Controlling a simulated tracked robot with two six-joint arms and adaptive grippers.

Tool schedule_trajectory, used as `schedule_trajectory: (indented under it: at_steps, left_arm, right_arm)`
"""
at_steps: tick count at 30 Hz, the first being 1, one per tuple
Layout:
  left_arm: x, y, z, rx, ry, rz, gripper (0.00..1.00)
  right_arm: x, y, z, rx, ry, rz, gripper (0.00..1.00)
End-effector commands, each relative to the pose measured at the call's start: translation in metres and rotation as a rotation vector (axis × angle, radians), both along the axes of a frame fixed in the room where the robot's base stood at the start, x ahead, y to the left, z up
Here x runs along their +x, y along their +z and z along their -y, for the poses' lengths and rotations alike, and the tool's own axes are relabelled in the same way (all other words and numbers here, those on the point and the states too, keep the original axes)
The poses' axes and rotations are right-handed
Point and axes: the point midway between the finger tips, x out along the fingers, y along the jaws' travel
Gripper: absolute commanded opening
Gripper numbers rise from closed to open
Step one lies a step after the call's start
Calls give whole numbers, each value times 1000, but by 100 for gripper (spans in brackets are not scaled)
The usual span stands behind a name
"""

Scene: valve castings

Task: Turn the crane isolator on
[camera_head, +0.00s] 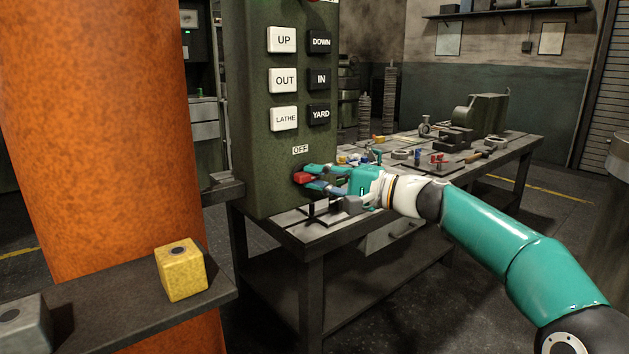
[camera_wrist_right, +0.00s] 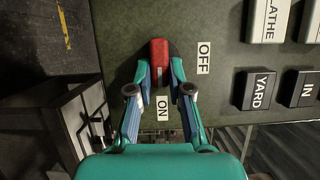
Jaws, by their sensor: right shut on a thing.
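The green crane control box (camera_head: 243,120) hangs at the centre left in the head view. Its red isolator handle (camera_head: 302,178) is low on the front, below the OFF label (camera_head: 300,150). My right gripper (camera_head: 313,179) is shut on this handle, coming from the right. In the right wrist view the red handle (camera_wrist_right: 159,62) sits between the fingertips (camera_wrist_right: 158,76). There the OFF label (camera_wrist_right: 204,58) is to its right and the ON label (camera_wrist_right: 163,108) lies below it, between the fingers. The handle's visible length runs up and down there, in line with ON. My left gripper is out of view.
White and black buttons, such as LATHE (camera_head: 285,118) and YARD (camera_head: 320,114), sit above the handle. A workbench (camera_head: 520,146) with castings and tools stands behind and under my right arm. An orange column (camera_head: 110,120) and a shelf with a yellow block (camera_head: 181,273) are at left.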

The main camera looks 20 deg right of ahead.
Motion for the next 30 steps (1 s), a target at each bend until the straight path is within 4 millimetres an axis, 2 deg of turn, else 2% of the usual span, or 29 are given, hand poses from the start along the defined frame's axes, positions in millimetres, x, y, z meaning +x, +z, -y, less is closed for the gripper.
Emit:
schedule_trajectory:
  at_steps: [1,5,6,10,23,30]
  left_arm:
    - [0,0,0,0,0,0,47]
    - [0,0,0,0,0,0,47]
    - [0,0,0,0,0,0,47]
    - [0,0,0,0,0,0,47]
    - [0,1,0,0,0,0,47]
    - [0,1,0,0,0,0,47]
  right_arm:
    - [1,-6,-1,-2,3,-11,0]
    - [1,-6,-1,-2,3,-11,0]
    - [1,-6,-1,-2,3,-11,24]
    - [1,-5,-1,-2,2,-10,44]
    - [-4,-2,4,-1,-1,-4,44]
    - [-30,-2,28,-1,-3,-4,44]
